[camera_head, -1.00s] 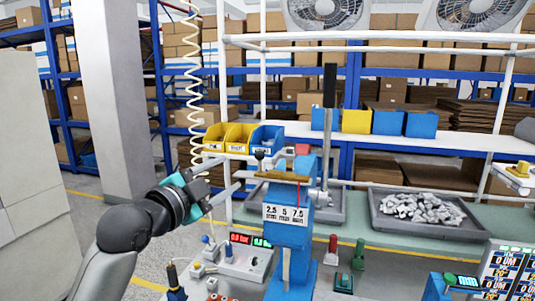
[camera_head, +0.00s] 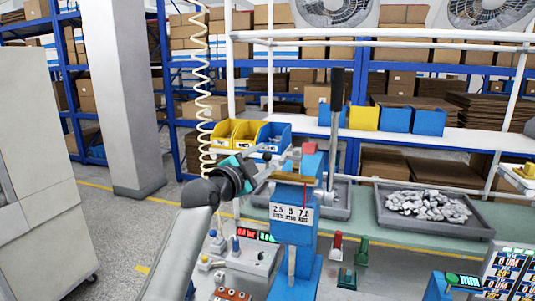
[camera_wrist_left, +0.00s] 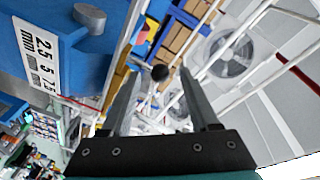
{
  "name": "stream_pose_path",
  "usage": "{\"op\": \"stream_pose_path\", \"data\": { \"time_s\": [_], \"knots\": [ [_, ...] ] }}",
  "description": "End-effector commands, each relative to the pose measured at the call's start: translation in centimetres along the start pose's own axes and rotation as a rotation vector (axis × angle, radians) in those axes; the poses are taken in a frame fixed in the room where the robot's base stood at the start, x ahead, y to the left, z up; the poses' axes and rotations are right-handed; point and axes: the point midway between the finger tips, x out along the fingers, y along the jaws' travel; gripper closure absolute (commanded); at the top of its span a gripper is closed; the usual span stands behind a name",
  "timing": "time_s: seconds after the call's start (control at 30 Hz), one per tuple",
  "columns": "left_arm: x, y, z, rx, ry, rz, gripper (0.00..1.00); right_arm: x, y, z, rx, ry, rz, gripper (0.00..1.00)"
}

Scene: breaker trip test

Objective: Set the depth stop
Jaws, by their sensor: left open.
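A blue press-like stand (camera_head: 292,233) stands at the middle of the head view. Its white label (camera_head: 291,213) reads 2.5, 5 and 7.5 mm; the label also shows at the left of the wrist view (camera_wrist_left: 36,55), near a grey round knob (camera_wrist_left: 90,17). My left gripper (camera_head: 264,165) is beside the upper left of the stand, fingers pointing right. In the wrist view its fingers are apart, and a small dark ball knob (camera_wrist_left: 160,73) shows between their tips; I cannot tell whether they touch it. My right gripper is not seen.
A grey control box (camera_head: 247,262) with lit displays stands left of the stand. Red (camera_head: 336,246) and green (camera_head: 361,252) handled pieces stand to its right. A grey tray (camera_head: 433,229) of metal parts lies behind right. Yellow and blue bins (camera_head: 273,136) sit behind the gripper.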

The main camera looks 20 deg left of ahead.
Motion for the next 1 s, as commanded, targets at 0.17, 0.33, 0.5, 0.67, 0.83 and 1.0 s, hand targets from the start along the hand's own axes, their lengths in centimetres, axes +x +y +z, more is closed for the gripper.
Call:
{"op": "stream_pose_path", "data": {
  "time_s": [0.17,0.33,0.5,0.67,0.83,1.0],
  "knots": [
    [1.7,-0.1,-0.1,-0.002,0.001,0.000,0.38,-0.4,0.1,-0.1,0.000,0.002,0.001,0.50],
    [2.5,0.0,0.0,0.000,0.000,0.001,0.38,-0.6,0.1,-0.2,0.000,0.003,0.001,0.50],
    [2.7,0.0,0.0,0.000,0.000,0.000,0.38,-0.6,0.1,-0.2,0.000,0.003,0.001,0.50],
    [2.7,0.0,0.0,0.000,0.000,0.000,0.38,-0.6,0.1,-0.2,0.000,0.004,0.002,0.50],
    [2.7,0.0,0.0,0.000,0.000,0.000,0.54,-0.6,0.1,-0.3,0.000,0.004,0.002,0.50],
    [2.7,0.0,0.0,0.000,0.000,-0.001,0.73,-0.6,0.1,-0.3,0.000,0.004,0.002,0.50]
  ]
}}
